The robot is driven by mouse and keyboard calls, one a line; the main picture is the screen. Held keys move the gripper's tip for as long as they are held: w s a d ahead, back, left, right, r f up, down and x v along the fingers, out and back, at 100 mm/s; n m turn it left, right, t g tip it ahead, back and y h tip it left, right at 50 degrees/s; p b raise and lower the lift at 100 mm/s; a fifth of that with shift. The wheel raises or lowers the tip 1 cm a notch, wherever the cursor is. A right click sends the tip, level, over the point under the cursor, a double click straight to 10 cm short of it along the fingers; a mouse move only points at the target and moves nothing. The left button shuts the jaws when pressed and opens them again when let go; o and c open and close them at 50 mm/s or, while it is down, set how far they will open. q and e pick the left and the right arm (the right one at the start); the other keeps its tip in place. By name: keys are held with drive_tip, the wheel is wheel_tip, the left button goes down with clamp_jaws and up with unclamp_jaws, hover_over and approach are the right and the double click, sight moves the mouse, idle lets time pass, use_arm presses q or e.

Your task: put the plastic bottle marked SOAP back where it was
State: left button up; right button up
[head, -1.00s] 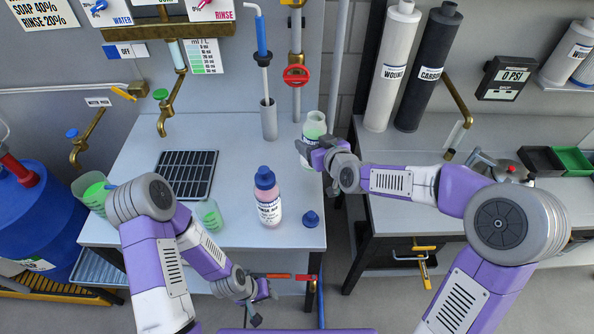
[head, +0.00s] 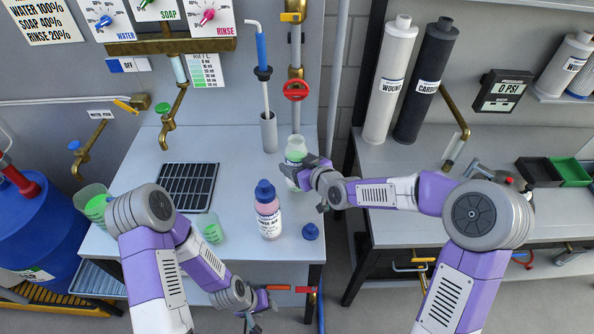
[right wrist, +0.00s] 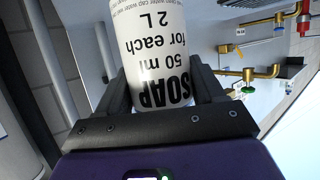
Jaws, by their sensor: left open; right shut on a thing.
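The SOAP bottle (head: 296,150) is pale with green in its open-looking top, at the back right of the left table in the head view. My right gripper (head: 303,173) is shut on its lower part. In the right wrist view the bottle's white label (right wrist: 158,50) reads SOAP, upside down, between the two dark fingers of my right gripper (right wrist: 160,88). I cannot tell whether its base touches the table. My left gripper (head: 258,312) is open and empty, low in front of the table's front edge.
A pink rinse bottle (head: 268,218) with a blue cap and a loose blue cap (head: 310,231) stand nearer the front. A grey tube holder (head: 269,132) is left of the SOAP bottle. A dark grate (head: 187,185) and a green-tinted beaker (head: 211,228) are further left.

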drive_tip(key=shift+f, duration=1.3)
drive_tip(key=shift+f+b, duration=0.15)
drive_tip(key=shift+b, duration=0.25)
drive_tip(key=o, duration=1.4)
drive_tip(key=shift+c, duration=0.2)
